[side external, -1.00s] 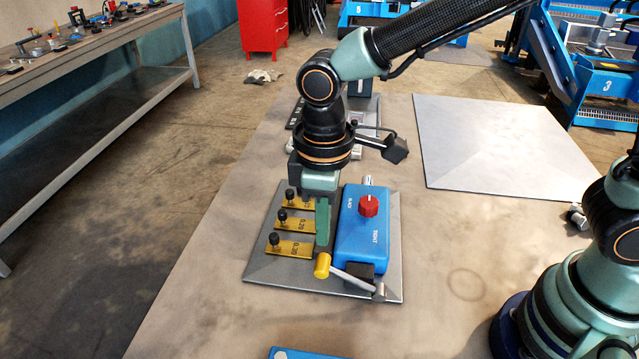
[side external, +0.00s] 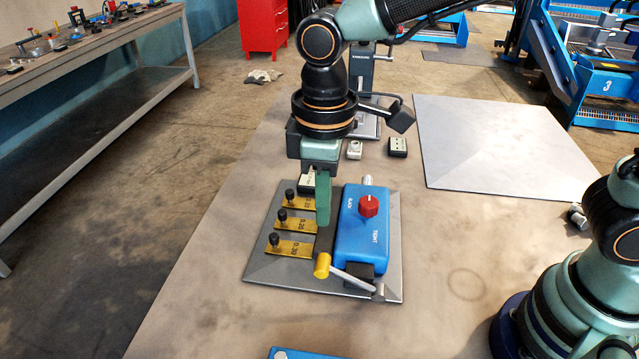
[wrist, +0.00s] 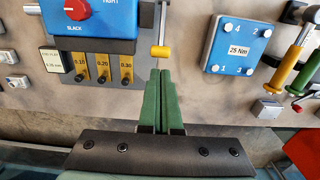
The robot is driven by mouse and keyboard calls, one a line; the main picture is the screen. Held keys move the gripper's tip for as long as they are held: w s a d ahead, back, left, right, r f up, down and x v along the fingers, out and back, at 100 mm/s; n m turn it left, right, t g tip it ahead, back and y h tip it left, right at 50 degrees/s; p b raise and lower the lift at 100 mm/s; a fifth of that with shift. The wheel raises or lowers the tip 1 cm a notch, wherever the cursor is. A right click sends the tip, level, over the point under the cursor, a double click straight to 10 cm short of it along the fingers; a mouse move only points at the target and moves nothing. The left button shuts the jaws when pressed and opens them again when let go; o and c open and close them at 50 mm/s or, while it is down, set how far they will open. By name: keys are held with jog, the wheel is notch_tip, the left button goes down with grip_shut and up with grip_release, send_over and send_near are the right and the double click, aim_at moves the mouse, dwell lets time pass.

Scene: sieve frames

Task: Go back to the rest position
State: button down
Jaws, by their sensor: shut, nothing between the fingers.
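My gripper (side external: 323,197) is shut and empty, its green fingers pointing down over the grey plate (side external: 270,270), beside the left edge of a blue box (side external: 351,232). The box carries a red knob (side external: 369,206) and a lever with a yellow grip (side external: 322,265). In the wrist view my gripper (wrist: 160,75) has both green fingers pressed together, their tips near the yellow grip (wrist: 160,52). Yellow tabs marked 0.10, 0.20 and 0.30 (wrist: 126,72), each with a black knob, lie beside the fingers. The exact height of the fingertips above the plate is unclear.
A blue box marked 25 Nm (wrist: 237,46) and yellow and red handled levers (wrist: 289,65) show in the wrist view. A dark upright device (side external: 362,75) stands behind my gripper, with small blocks (side external: 398,147) nearby. A bare metal sheet (side external: 495,140) lies to the right.

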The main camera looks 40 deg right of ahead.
jog(key=s+d+r+m+t, duration=0.1)
jog(key=d+r+m+t, duration=0.1)
jog(key=d, duration=0.9)
jog(key=d+r+m+t, duration=0.3)
jog(key=d+m, duration=0.4)
jog(key=d, duration=0.4)
jog(key=shift+s+r+t, duration=0.3)
jog(key=shift+s+r, duration=0.05)
jog(key=shift+r, duration=0.1)
jog(key=shift+d, duration=0.1)
